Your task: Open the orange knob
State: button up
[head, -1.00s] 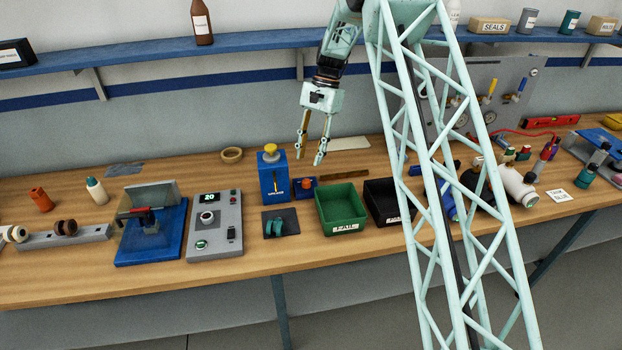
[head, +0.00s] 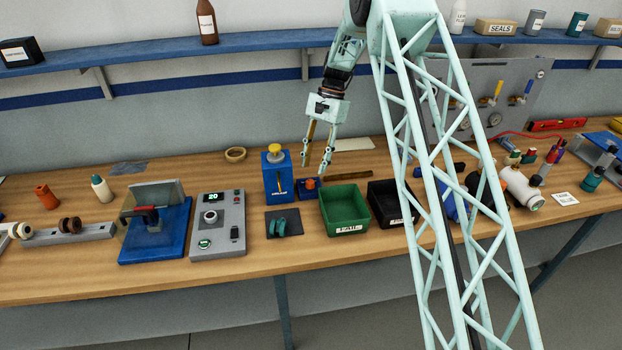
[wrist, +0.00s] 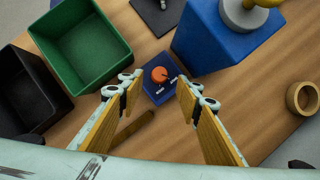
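The orange knob (wrist: 160,74) sits on top of a small blue box with small white labels in the wrist view. In the head view the knob (head: 310,184) is small, between the taller blue box and the green bin. My gripper (head: 313,169) is open and empty above and just behind it, pointing down. In the wrist view the two fingers of my gripper (wrist: 157,83) stand apart, with the knob between and slightly beyond their tips. I see no contact with the knob.
A taller blue box (head: 277,183) with a yellow-topped knob stands left of the knob. A green bin (head: 345,229) and a black bin (head: 391,217) are on the right. A flat brown bar (wrist: 134,127) lies behind the small box. A wooden ring (wrist: 301,98) lies nearby.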

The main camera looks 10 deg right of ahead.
aim_at(310, 181)
jog(key=shift+x, duration=3.05)
jog(key=shift+r, duration=0.1)
jog(key=c, duration=0.8)
